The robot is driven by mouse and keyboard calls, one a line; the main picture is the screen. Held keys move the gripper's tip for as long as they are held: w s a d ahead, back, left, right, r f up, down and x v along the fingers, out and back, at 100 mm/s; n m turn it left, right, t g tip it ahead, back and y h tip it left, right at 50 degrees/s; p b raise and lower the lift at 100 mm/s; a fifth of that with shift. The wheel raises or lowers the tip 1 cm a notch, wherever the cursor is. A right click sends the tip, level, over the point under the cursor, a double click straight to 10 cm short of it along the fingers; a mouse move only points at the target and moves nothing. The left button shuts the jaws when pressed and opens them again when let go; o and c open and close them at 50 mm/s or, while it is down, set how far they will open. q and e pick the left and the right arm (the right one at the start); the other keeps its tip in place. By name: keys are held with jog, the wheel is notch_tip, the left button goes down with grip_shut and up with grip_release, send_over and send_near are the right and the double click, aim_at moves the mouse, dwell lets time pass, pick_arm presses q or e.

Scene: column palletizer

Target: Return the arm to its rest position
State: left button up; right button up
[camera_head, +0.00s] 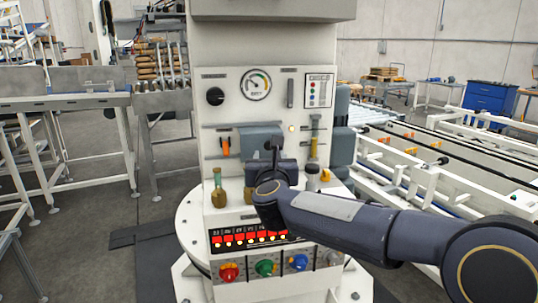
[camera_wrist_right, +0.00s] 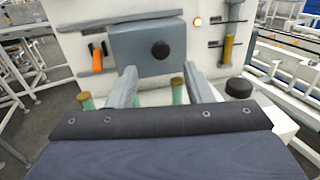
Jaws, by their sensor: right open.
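My right arm (camera_head: 340,215) reaches in from the right across the front of the white machine column. Its gripper (camera_head: 276,158) is in front of the grey box (camera_head: 248,138) on the column's panel, partly hidden by its own wrist. In the right wrist view the gripper (camera_wrist_right: 160,78) has its two grey fingers well apart, with nothing held between them. The grey box (camera_wrist_right: 127,48) with its black knob (camera_wrist_right: 160,50) lies beyond the fingers. My left gripper is not in view.
Red, green and blue knobs (camera_head: 264,267) sit below the arm.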

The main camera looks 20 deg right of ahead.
jog(key=shift+s+a, duration=0.2)
jog(key=shift+s, duration=0.35)
